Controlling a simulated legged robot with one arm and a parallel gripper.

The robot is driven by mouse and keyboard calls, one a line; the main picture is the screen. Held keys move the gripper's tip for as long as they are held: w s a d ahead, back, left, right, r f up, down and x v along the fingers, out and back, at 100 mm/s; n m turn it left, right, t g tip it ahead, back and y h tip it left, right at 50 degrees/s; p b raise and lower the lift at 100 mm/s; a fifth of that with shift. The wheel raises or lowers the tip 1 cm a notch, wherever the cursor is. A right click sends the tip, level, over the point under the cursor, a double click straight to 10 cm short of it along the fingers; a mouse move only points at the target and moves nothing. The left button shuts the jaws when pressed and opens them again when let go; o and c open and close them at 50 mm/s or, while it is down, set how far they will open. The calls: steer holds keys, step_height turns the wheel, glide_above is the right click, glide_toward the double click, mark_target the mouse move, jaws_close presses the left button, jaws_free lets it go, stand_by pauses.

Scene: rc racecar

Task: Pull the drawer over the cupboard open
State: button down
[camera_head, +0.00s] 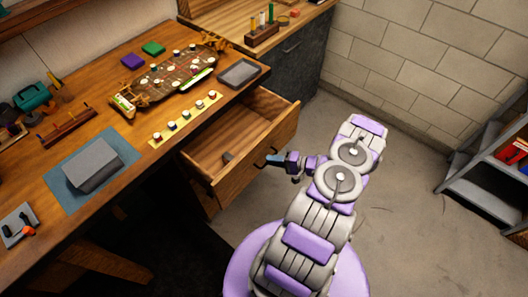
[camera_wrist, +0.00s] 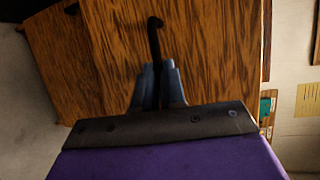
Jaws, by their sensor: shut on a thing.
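The wooden drawer (camera_head: 259,161) under the workbench stands pulled well out, and its inside shows in the head view. The cupboard (camera_head: 197,190) is below the drawer and largely hidden in shadow.
The workbench (camera_head: 95,95) holds a racecar chassis (camera_head: 170,78), a grey tray (camera_head: 239,73), a grey box (camera_head: 93,165) and tools. A grey shelf (camera_head: 480,165) stands at the right by the block wall. The floor (camera_head: 405,190) between is clear.

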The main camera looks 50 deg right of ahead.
steer(key=shift+s+f+p, duration=0.15)
steer(key=shift+s+p, duration=0.15)
steer(key=shift+s, duration=1.7)
steer(key=c, duration=1.2)
jaws_free()
steer(key=shift+w, duration=0.1)
steer(key=shift+d, duration=0.1)
steer(key=shift+d, duration=0.1)
steer(key=p+v, duration=0.3)
steer(key=v, duration=1.4)
